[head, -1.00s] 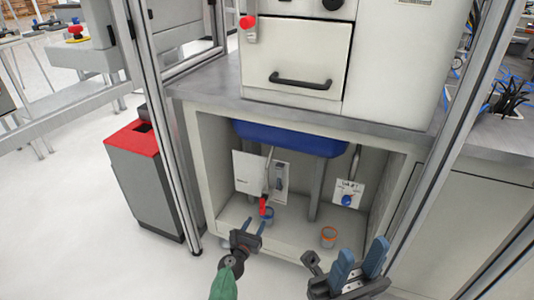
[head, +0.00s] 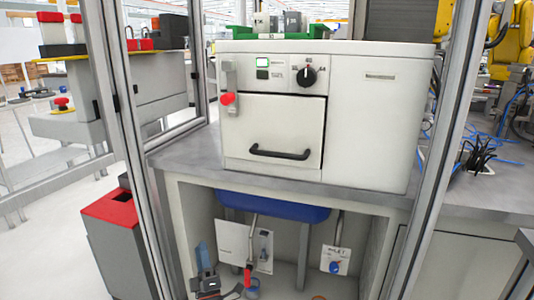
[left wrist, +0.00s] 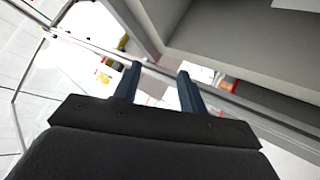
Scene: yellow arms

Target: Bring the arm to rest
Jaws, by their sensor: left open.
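My left gripper (head: 204,258) is at the bottom of the head view, in front of the left side of the open cabinet, with its blue fingers pointing up. In the left wrist view its two blue fingers (left wrist: 158,80) are apart, with nothing held between them. The floor and a pale cabinet edge show beyond them. The rest of the left arm is mostly cut off by the lower picture edge. My right gripper is not in the head view now.
A white machine (head: 378,125) with a black-handled door stands on a grey counter (head: 180,155). Below it are a blue basin (head: 270,206) and a cabinet with pipes. Metal posts (head: 130,150) flank the cabinet. A red-topped bin (head: 110,208) stands left on open floor.

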